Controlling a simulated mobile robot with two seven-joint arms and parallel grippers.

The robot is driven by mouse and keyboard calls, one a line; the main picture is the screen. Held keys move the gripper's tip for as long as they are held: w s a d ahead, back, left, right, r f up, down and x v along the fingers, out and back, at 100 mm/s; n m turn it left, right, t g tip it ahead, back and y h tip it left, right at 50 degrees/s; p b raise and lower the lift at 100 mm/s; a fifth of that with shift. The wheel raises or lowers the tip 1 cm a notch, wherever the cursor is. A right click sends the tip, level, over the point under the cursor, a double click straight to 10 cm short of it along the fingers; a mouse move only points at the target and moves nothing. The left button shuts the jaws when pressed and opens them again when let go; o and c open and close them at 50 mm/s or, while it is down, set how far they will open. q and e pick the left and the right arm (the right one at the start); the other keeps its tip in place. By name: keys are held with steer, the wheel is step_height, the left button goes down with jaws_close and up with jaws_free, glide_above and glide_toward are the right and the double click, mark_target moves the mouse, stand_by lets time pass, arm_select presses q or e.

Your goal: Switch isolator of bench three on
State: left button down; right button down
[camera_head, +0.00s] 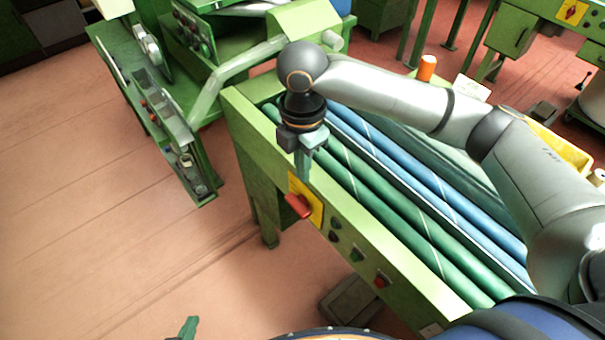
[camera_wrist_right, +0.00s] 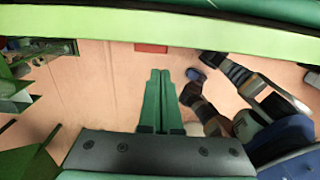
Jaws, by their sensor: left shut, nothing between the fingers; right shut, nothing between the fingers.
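A red isolator handle (camera_head: 298,206) sits on a yellow plate (camera_head: 317,212) at the left end of the near green bench's front panel. It sticks out from the panel; no bench number is readable. My right gripper (camera_head: 303,175) points down just above the plate, shut and empty, apart from the handle as far as I can tell. In the right wrist view its green fingers (camera_wrist_right: 160,75) are together, and a red piece (camera_wrist_right: 150,48), likely the handle, shows just beyond their tips. Only the green tip of my left gripper (camera_head: 188,328) shows at the bottom edge, away from the bench.
The panel also has dark buttons (camera_head: 357,255) and a red button (camera_head: 381,281). Green and blue rolls (camera_head: 400,225) fill the bench top. Another bench at upper right has a red-and-yellow switch (camera_head: 572,12). A green machine (camera_head: 165,110) stands left; the floor in front is clear.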

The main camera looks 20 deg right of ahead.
mark_target(302, 210)
step_height(302, 210, down, 12)
steer(key=shift+r+b, duration=0.1)
steer(key=shift+b, duration=0.45)
arm_select(q)
steer(key=shift+d+f, duration=0.1)
steer(key=shift+f, duration=0.5)
steer(key=shift+s, duration=0.1)
